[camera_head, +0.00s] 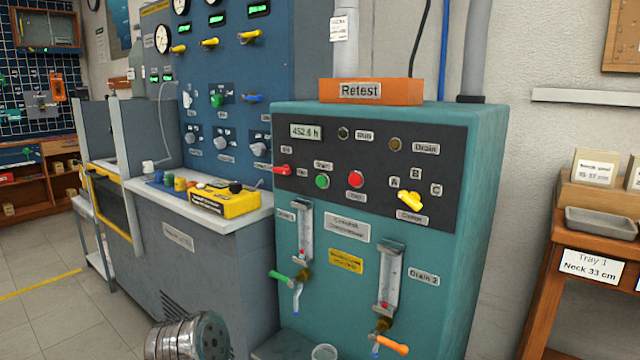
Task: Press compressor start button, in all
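The teal compressor cabinet (478,200) stands at centre right with a dark control panel (400,145) on its upper front. A round green button (322,181) sits on the panel, with a small label above it that seems to read Start. A red button (356,180) is just to its right, with a label below it. The hour display (306,131) reads about 452.6 h. The lamp (343,133) beside the Run label looks dark. Nothing covers the buttons. Neither gripper is in view.
A yellow selector (410,200) and a red lever (283,169) flank the buttons. Drain valves (388,344) stick out below. A metallic cylindrical part (188,338) shows at the bottom edge. A grey bench (222,250) stands left; a wooden table (540,300) stands right.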

